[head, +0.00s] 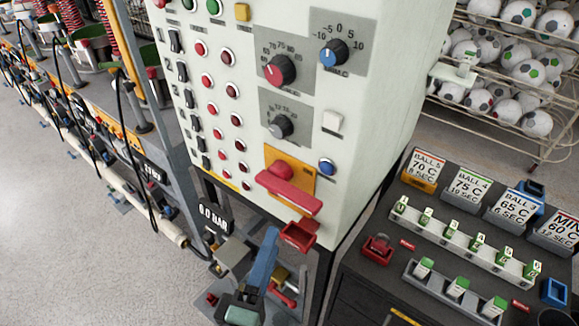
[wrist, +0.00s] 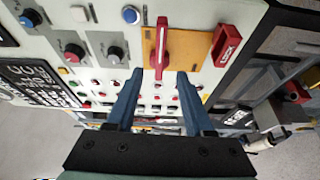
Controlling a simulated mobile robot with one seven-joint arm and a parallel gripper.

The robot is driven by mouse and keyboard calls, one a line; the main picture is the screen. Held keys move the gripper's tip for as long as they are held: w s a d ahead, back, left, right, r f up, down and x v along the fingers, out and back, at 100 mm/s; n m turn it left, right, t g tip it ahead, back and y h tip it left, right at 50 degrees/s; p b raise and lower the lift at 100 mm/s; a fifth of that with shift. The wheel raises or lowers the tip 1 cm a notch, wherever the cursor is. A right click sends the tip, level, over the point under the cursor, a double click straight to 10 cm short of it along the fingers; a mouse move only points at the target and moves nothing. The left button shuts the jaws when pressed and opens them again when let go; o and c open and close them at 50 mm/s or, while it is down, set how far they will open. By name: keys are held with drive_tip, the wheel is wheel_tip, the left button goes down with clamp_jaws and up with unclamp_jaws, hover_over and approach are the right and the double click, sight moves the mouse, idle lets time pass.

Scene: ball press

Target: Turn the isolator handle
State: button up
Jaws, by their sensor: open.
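The isolator handle is a red bar (head: 290,193) on an orange plate (head: 304,172), low on the white control cabinet's front. In the head view it lies nearly level, dipping to the right. In the wrist view the handle (wrist: 162,45) runs up and down the picture, its lower end lined up between my fingertips. My gripper (head: 270,240) has blue fingers and is just below the handle in the head view. In the wrist view my gripper (wrist: 160,73) is open and empty, one finger either side of the handle's line. I cannot tell whether they touch it.
A red box (head: 298,235) sits close by, below the handle; it shows right of the handle in the wrist view (wrist: 226,44). Knobs (head: 280,70) and buttons fill the cabinet front. A dark bench (head: 385,215) with labelled cards stands right. A ball rack (head: 520,125) is behind.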

sight(287, 199)
drive_tip(key=p+x, duration=0.3)
drive_tip(key=x, duration=0.9)
drive_tip(key=shift+w+p, duration=0.35)
clamp_jaws()
idle(1.0)
